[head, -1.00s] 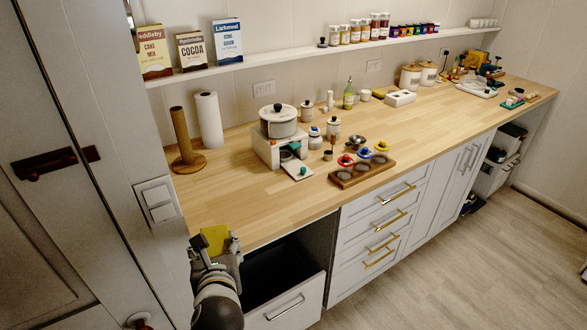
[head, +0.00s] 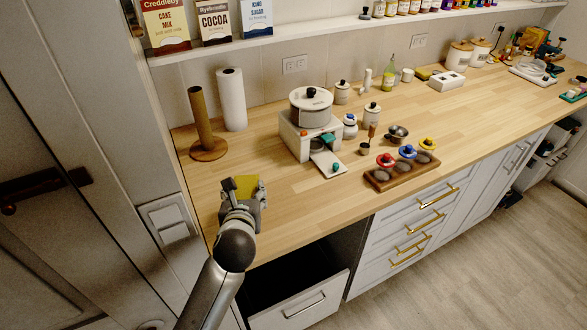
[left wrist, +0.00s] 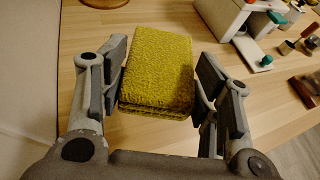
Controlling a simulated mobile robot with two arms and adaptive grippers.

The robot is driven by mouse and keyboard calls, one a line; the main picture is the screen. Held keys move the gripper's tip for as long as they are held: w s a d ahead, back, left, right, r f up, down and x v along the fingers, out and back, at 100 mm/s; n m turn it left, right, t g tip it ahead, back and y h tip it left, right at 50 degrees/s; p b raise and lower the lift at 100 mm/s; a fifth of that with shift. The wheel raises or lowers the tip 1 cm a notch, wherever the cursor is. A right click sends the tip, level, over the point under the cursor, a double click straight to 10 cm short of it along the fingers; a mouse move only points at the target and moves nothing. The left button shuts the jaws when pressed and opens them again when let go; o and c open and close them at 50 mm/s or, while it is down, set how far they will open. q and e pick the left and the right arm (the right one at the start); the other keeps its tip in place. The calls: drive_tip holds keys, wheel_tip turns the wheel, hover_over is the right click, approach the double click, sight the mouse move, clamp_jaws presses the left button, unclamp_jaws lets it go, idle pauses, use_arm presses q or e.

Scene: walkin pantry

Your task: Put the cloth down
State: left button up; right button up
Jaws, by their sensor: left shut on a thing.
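The cloth (head: 247,186) is a thick, folded yellow block with a rough weave. It is held in my left gripper (head: 242,193), over the left front part of the wooden counter (head: 290,208). In the left wrist view the cloth (left wrist: 158,68) sits between the two fingers of my left gripper (left wrist: 160,75), which are shut on its sides. The counter surface shows beyond and around it. I cannot tell how large the gap between cloth and counter is. My right gripper is not in view.
A bare wooden holder (head: 202,125) and a white paper roll (head: 232,100) stand behind the cloth. A white stove with a pot (head: 311,107) and a wooden tray (head: 378,183) stand to the right. The counter between is clear. A drawer (head: 302,300) below is open.

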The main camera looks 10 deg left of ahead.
use_arm(q)
drive_tip(key=f, duration=0.3)
drive_tip(key=shift+s+d+f, duration=0.1)
drive_tip(key=shift+s+f, duration=0.05)
drive_tip(key=shift+s, duration=0.2)
drive_tip(key=shift+s+d+f, duration=0.1)
drive_tip(key=shift+s+f, duration=0.05)
drive_tip(key=shift+f, duration=0.45)
drive_tip(key=shift+s+f, duration=0.15)
drive_tip(key=shift+f, duration=0.45)
drive_tip(key=f, duration=0.2)
drive_tip(key=shift+w+f, duration=0.2)
drive_tip(key=shift+f, duration=0.5)
drive_tip(key=o, duration=0.7)
drive_tip(key=shift+c, duration=0.2)
drive_tip(key=o, duration=0.3)
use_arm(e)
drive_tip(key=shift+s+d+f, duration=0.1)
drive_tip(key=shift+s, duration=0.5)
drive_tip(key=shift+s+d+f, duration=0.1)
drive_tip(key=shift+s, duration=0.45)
